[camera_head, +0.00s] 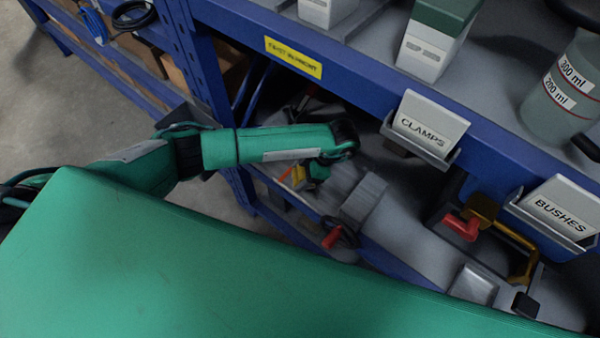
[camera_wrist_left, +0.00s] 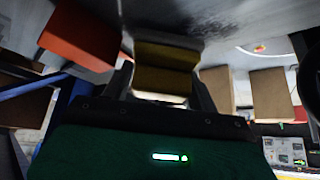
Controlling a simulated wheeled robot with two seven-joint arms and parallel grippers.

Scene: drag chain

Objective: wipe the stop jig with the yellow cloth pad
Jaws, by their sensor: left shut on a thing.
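In the left wrist view, my left gripper (camera_wrist_left: 163,88) is shut on the yellow cloth pad (camera_wrist_left: 166,68), which sits between its two dark fingers. The pad's far edge is close to a grey surface (camera_wrist_left: 225,20) with a dark smudge; I cannot tell whether they touch. In the head view my left forearm reaches into the shelf under the blue beam, and the gripper's fingers there are mostly hidden. I cannot tell for sure which thing is the stop jig; a grey block (camera_head: 363,198) stands just right of my wrist. My right gripper is not in view.
The blue shelf beam (camera_head: 345,75) runs above my left arm. A yellow clamp (camera_head: 515,245) lies on the lower shelf. A red box (camera_wrist_left: 75,38) and cardboard boxes (camera_wrist_left: 270,95) show in the wrist view.

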